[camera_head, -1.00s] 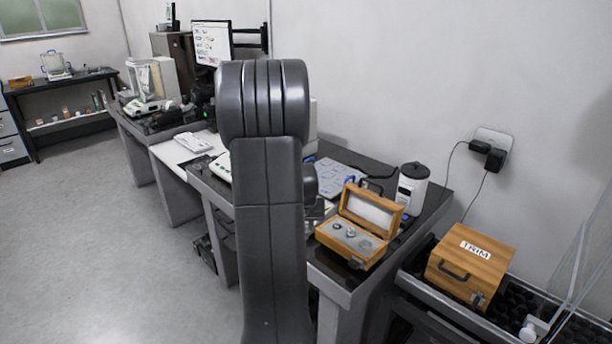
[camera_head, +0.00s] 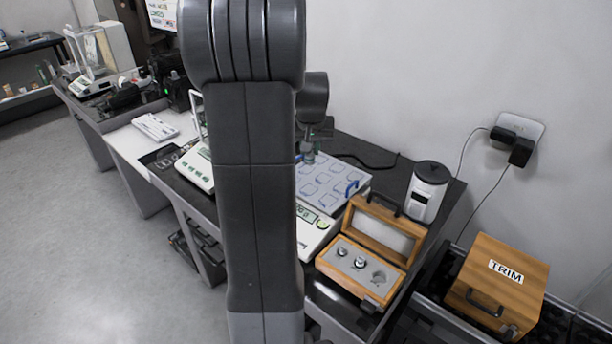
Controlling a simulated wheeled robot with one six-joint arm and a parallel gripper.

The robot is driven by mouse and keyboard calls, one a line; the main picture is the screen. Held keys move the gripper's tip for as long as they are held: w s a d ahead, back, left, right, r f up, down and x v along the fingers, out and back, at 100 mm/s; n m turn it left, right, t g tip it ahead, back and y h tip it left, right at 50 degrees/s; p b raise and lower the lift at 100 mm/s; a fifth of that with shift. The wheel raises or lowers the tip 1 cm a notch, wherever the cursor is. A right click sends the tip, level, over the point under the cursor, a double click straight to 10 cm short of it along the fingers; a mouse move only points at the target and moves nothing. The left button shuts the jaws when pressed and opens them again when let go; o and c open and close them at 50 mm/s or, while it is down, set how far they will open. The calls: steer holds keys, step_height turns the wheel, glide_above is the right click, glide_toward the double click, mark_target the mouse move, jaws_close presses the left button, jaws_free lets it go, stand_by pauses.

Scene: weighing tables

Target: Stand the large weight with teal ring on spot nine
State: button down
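A light board with a grid of blue-outlined spots (camera_head: 322,186) lies on the dark table, right of my arm. The spot numbers are too small to read. My gripper (camera_head: 308,157) is small in view, over the board's far left part, and my arm hides part of it. A small grey-green shape shows at its tip; I cannot tell whether it is a finger or the weight with teal ring. The open wooden weight case (camera_head: 335,275) holds two silver weights (camera_head: 360,262), and its largest round pocket (camera_head: 379,277) looks empty.
A balance (camera_head: 312,232) stands between my arm and the case. A white and black canister (camera_head: 428,190) stands behind the case. A wooden TRIM box (camera_head: 497,285) sits at the right. Another balance (camera_head: 196,168) is left of my arm. Cables lie behind the board.

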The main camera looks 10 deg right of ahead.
step_height(320, 180, down, 9)
steer(key=shift+f+p, duration=0.15)
steer(key=shift+p, duration=0.3)
steer(key=shift+s, duration=0.1)
steer(key=c, duration=1.2)
jaws_free()
steer(key=b+v, duration=0.1)
steer(key=v, duration=1.1)
